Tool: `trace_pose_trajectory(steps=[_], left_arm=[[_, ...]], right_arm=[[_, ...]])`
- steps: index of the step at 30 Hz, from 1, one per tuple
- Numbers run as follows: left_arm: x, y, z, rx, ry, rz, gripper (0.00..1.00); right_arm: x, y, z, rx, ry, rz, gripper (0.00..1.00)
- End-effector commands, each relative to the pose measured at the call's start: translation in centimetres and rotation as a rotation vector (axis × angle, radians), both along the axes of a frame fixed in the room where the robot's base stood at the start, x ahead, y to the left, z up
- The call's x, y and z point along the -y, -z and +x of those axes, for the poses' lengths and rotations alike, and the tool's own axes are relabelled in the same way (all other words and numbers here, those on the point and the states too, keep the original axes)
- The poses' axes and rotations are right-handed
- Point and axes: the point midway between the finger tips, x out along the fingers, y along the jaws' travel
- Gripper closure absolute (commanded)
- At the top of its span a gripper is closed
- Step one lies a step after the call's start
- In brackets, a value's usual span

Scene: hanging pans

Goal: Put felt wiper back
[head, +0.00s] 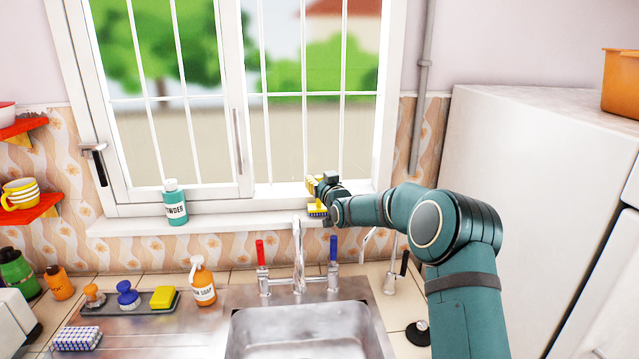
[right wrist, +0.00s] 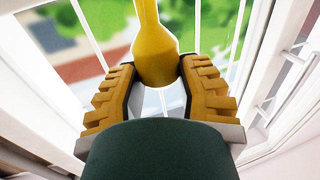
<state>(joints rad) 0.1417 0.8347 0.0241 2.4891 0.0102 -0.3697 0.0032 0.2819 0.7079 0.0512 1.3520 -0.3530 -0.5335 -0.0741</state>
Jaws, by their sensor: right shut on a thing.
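My right gripper (head: 314,196) reaches to the window, just above the sill and behind the tap. It is shut on a yellow handle with a rounded end, taken to be the felt wiper (right wrist: 158,45), which stands out between the two yellow-padded fingers in the right wrist view (right wrist: 158,85). The wiper's far end is cut off by the top of that view, and its felt part does not show. My left gripper is not in view.
The window sill (head: 120,226) carries a green powder bottle (head: 174,207). Below are the tap (head: 298,258), the steel sink (head: 300,335), an orange soap bottle (head: 202,281) and a tray with a yellow sponge (head: 164,297). A white fridge (head: 530,170) stands at right. White window bars are close to the gripper.

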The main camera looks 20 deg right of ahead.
Motion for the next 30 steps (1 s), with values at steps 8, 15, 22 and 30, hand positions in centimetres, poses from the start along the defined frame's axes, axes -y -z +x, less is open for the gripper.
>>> trace_pose_trajectory(steps=[8,15,22,30], left_arm=[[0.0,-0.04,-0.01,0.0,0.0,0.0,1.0],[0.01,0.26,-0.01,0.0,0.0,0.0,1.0],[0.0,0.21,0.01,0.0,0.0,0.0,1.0],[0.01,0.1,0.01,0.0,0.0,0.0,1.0]], right_arm=[[0.0,0.56,-0.01,0.002,0.0,0.0,1.0],[-0.01,0.74,-0.01,0.001,0.0,0.0,0.44],[-0.02,0.72,-0.01,0.001,0.0,0.0,0.39],[-0.04,0.54,-0.68,0.0,0.0,0.0,0.39]])
